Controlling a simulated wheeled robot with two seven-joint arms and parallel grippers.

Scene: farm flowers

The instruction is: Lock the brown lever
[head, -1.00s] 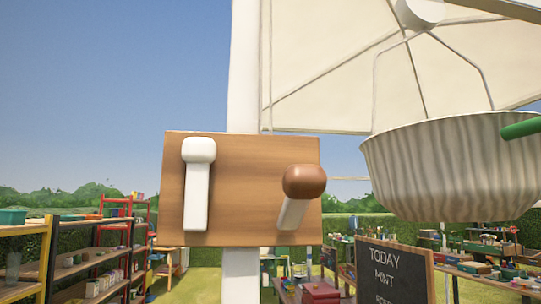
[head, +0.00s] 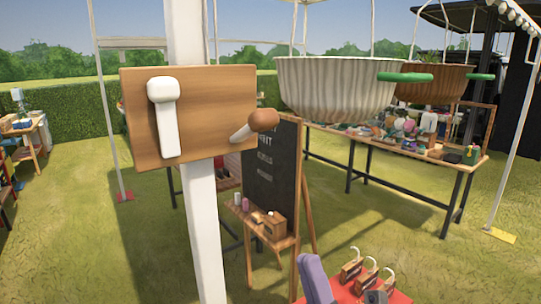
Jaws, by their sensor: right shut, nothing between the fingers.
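The lever with the brown knob (head: 263,121) is on the right part of a wooden board (head: 215,100). It sticks out from the board, and its knob is up and to the right of its pale base. A white lever (head: 163,115) is on the left part of the same board, with its knob at the top. The board is fixed to a white post (head: 206,235). My left gripper is out of view.
A striped hanging basket (head: 335,88) with a green handle is right of the board, with a brown basket (head: 432,86) behind it. A chalkboard (head: 272,180) stands behind the lever. A red surface (head: 340,290) with several hooked items is at the lower right. Grass is open at left.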

